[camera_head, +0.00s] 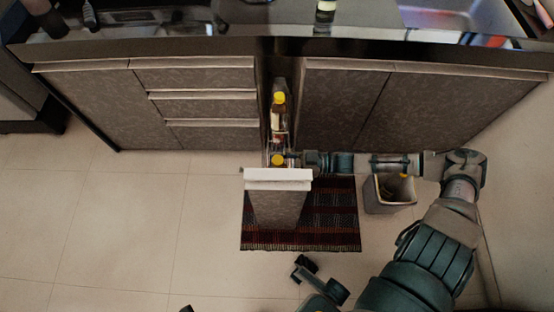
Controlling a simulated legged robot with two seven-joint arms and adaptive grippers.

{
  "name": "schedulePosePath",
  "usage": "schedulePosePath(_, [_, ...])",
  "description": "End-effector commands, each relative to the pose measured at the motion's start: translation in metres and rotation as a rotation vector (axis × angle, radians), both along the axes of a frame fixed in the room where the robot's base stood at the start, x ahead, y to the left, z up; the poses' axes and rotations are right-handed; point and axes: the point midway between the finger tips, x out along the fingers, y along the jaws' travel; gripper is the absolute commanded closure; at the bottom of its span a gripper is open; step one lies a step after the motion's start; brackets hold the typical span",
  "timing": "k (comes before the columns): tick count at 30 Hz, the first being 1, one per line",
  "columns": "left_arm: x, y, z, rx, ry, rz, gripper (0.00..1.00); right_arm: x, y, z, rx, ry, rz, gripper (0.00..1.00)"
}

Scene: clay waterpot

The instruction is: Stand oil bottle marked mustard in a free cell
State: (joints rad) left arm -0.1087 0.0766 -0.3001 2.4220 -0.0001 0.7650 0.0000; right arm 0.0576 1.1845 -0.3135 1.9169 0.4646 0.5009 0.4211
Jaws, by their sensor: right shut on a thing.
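A narrow pull-out rack (277,181) stands drawn out between the cabinets, its pale front edge toward me. A bottle with a yellow cap (277,160) is at its front end, seen from above. My right gripper (288,160) reaches in from the right and is shut on this bottle. Most of its body is hidden, so I cannot tell whether it rests in a cell. Another yellow-capped bottle (278,117) stands further back in the rack, with a pale label. The label words are too small to read, and the cells are hard to make out.
Cabinets (205,103) flank the rack under a dark counter (150,48). A bottle (325,12) stands on the counter near the sink (460,15). A dark striped rug (335,225) lies under the rack's front. A bin (390,208) stands to the right, below my right forearm. The floor at left is clear.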

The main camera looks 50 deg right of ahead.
Motion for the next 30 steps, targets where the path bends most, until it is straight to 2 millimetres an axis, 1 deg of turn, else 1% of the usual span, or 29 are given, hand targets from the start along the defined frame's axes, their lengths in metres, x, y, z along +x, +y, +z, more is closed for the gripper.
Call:
schedulePosePath(8, [0.0,0.0,0.0,0.0,0.003,0.0,0.36,0.0,0.001,0.002,0.0,-0.004,0.001,1.0])
schedulePosePath(9, [0.0,0.0,-0.001,0.0,0.003,0.0,0.36,0.0,0.001,0.002,0.0,-0.004,0.001,0.59])
schedulePosePath(11, [-0.001,0.0,-0.001,0.0,0.003,0.0,0.36,0.0,0.001,0.002,0.0,-0.004,0.001,0.44])
schedulePosePath(12, [-0.001,0.0,-0.001,0.0,0.004,0.0,0.36,0.0,0.001,0.002,0.001,-0.003,0.001,0.34])
schedulePosePath(23, [-0.003,0.001,-0.001,0.001,0.006,0.0,0.36,-0.002,-0.001,-0.001,-0.001,0.003,0.0,0.34])
schedulePosePath(26, [-0.003,0.001,-0.001,0.001,0.005,0.0,0.36,-0.007,-0.005,-0.002,-0.001,0.004,0.0,0.34])
schedulePosePath(30, [-0.003,0.001,-0.001,0.0,0.004,-0.001,0.36,-0.02,-0.017,-0.003,-0.003,0.007,0.0,0.34])
